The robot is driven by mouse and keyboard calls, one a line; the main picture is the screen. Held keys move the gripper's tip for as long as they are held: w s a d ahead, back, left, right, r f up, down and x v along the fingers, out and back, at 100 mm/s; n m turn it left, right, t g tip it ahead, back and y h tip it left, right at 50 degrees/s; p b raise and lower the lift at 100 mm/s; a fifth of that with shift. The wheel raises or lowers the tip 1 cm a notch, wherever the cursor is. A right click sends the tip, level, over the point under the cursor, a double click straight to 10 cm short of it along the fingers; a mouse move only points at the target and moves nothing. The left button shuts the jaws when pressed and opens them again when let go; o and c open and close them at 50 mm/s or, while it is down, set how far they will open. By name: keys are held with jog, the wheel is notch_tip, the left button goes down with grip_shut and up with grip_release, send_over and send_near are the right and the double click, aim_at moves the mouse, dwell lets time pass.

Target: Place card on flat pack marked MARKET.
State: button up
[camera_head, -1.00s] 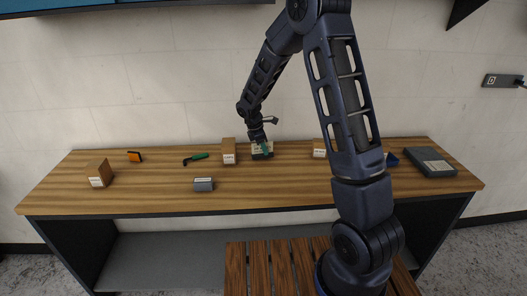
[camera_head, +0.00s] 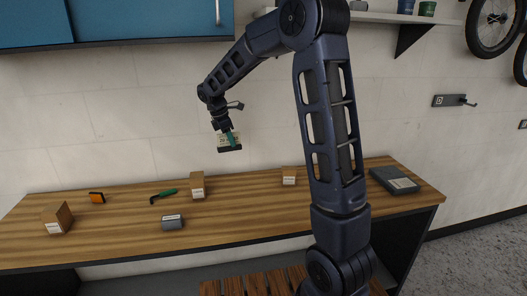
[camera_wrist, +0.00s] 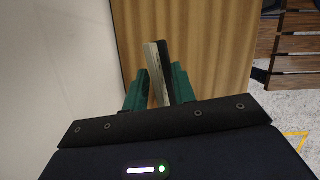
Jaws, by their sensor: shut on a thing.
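My gripper (camera_head: 226,131) is shut on a small flat dark piece with a pale face (camera_head: 230,146), probably the card. It holds this piece in the air above the back of the bench, near the wall. In the wrist view the green fingertips (camera_wrist: 158,88) grip the piece (camera_wrist: 157,65), which shows edge-on as a pale and a dark layer. A flat grey pack (camera_head: 394,180) with a pale label lies at the right end of the bench, well away from my gripper. Its label is too small to read, so I cannot tell whether it says MARKET.
The wooden bench (camera_head: 120,230) also bears labelled brown boxes (camera_head: 57,219) (camera_head: 197,186) (camera_head: 289,176), a grey box (camera_head: 172,222), a green-handled tool (camera_head: 164,195) and an orange item (camera_head: 97,197). A blue cabinet (camera_head: 150,22) hangs above. My arm crosses before the bench's right part.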

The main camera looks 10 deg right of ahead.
jog(key=shift+r, duration=0.2)
jog(key=w+d+f+m+g, duration=0.15)
jog(key=d+m, duration=0.25)
jog(key=d, duration=0.9)
jog(key=w+d+f+m+g+y, duration=0.1)
jog(key=w+d+f+m, duration=0.2)
jog(key=d, duration=0.9)
jog(key=d+f+m+g, duration=0.15)
jog(key=d+m, duration=0.35)
jog(key=d, duration=0.8)
notch_tip(320, 180, up, 8)
jog(key=m+y, duration=0.2)
jog(key=m, duration=0.6)
send_over(397, 179)
jog(key=w, duration=0.2)
jog(key=f, duration=1.9)
jog(key=shift+s+f, duration=0.15)
jog(key=shift+s, duration=0.1)
jog(key=shift+f, duration=0.1)
jog(key=o, duration=1)
